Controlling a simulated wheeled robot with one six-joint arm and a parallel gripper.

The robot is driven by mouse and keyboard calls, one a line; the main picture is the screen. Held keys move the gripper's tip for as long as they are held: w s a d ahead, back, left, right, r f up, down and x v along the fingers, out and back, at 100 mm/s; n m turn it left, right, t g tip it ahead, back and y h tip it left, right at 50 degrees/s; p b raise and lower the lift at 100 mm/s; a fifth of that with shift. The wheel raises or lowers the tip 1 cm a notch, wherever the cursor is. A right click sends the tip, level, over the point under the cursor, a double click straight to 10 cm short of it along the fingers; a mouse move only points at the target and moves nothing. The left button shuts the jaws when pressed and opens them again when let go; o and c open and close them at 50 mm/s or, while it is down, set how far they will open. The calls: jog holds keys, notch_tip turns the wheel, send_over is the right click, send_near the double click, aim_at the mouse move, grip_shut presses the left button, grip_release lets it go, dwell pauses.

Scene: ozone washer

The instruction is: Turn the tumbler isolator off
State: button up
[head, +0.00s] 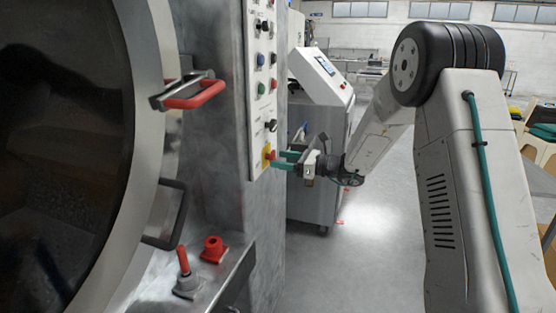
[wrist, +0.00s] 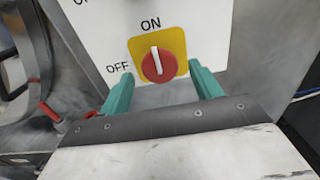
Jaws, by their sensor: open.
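The tumbler isolator (wrist: 158,65) is a red rotary knob on a yellow square plate, low on the white control panel. In the wrist view its white pointer line stands nearly upright, toward the printed ON label above; the OFF label is to its left. In the head view the isolator (head: 267,153) is at the panel's lower end. My gripper (wrist: 160,85) has two green fingers, open and empty, one on each side of the knob in the wrist view. In the head view my gripper (head: 277,160) is just right of the isolator; I cannot tell whether it touches.
Above the isolator, the panel (head: 257,120) carries several knobs and buttons. Left of it are the washer's round door (head: 143,120) and a red handle (head: 195,95).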

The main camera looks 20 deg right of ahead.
jog(key=shift+x, duration=0.95)
jog(key=c, duration=0.9)
jog(key=shift+n, duration=0.3)
jog(key=shift+c, duration=0.2)
jog(key=n, duration=0.8)
jog(key=shift+w+d+n, duration=0.1)
jog(key=shift+n, duration=0.3)
jog(key=n, duration=0.4)
jog(key=shift+r, duration=0.1)
jog(key=shift+n, duration=2.2)
